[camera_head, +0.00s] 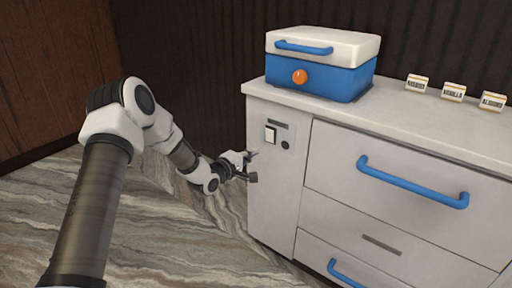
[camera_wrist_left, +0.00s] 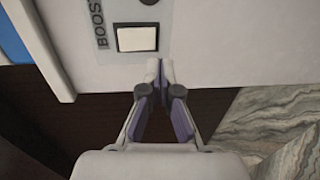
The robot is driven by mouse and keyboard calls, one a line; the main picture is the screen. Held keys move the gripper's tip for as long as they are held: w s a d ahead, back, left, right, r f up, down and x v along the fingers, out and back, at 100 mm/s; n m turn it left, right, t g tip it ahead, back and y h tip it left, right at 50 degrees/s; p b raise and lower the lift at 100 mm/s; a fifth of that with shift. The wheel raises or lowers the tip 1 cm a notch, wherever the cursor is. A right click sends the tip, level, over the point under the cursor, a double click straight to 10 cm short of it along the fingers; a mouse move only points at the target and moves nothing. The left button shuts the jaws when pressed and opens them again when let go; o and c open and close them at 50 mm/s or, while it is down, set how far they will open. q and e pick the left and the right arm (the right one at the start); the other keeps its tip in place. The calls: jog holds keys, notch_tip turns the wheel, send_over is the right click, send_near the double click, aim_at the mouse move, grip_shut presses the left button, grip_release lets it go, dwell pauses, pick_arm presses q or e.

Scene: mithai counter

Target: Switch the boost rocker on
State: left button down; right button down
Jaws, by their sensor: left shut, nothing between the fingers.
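The boost rocker (camera_head: 270,134) is a pale rectangular switch on the narrow panel at the left end of the counter's front. In the left wrist view the rocker (camera_wrist_left: 137,39) sits in a dark frame beside a grey label reading "BOOS", cut off at the edge. Whether it is on or off I cannot tell. My left gripper (camera_head: 252,166) is left of and below the rocker in the head view. In the wrist view its fingertips (camera_wrist_left: 161,66) are together and empty, just below the rocker's frame; contact cannot be told. My right gripper is not in view.
A blue and white box (camera_head: 318,80) with an orange knob (camera_head: 300,77) stands on the counter top (camera_head: 400,114). Several small labels stand at the right. Drawers with blue handles (camera_head: 412,184) project from the front. Marble floor (camera_head: 190,245) is clear on the left.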

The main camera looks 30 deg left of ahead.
pick_arm(q)
jog(key=s+f+p, duration=0.1)
jog(key=s, duration=0.5)
jog(key=shift+s+a+f, duration=0.2)
jog(key=shift+s+a, duration=0.05)
jog(key=shift+s, duration=0.05)
